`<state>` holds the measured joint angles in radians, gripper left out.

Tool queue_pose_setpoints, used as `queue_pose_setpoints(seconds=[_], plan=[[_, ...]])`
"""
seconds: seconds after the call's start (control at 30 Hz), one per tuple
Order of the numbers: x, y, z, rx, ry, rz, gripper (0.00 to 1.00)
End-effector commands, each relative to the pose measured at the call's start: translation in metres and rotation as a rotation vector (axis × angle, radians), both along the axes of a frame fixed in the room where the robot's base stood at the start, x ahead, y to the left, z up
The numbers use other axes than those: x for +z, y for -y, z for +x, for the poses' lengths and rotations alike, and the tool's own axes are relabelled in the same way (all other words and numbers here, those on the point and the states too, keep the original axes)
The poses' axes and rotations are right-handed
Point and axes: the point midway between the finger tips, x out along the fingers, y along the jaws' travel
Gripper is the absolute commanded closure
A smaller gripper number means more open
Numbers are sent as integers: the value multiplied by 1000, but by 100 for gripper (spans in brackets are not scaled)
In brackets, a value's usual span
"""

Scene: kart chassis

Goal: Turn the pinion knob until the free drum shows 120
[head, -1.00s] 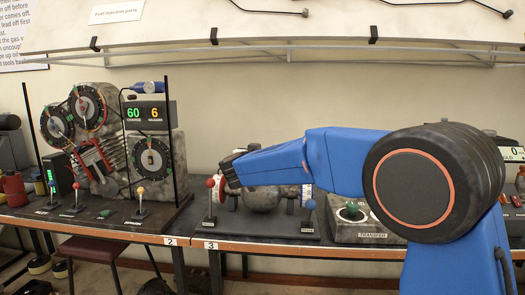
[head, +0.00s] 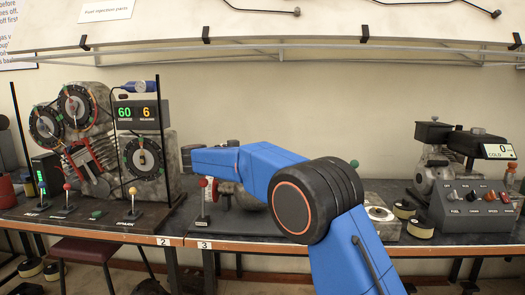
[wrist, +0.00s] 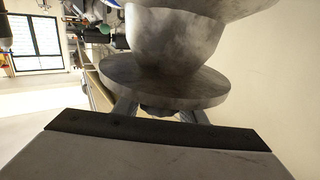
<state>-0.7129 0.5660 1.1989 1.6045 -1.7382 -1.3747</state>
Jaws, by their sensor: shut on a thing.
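In the wrist view, my gripper (wrist: 160,113) has its two fingers reaching up to the underside of a grey disc (wrist: 190,85). It is shut on a small dark knob (wrist: 158,109), mostly hidden by the disc and my palm. A rounded grey metal body (wrist: 170,45) joins the disc. In the head view, the round-bodied unit (head: 245,197) on the bench is mostly covered by my blue arm, and my gripper is hidden there. A red-white edge of a drum (head: 214,190) shows at its left. No drum reading is legible.
A red-balled lever (head: 203,184) stands at the unit's left. An engine-like stand (head: 92,150) with dials and a 60 and 6 display is at left. A shelf rail runs above.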

Motion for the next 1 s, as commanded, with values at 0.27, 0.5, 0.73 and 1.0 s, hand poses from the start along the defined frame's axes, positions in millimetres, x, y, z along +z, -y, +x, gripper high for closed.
queue_pose_setpoints(seconds=[0.27, 0.5, 0.73, 1.0], plan=[[2, 1, -1, -52, 3, 1, 85], [3, 2, -2, -57, 4, 0, 85], [3, 2, -1, -56, 4, 0, 49], [2, 1, -2, -57, 2, 0, 44]])
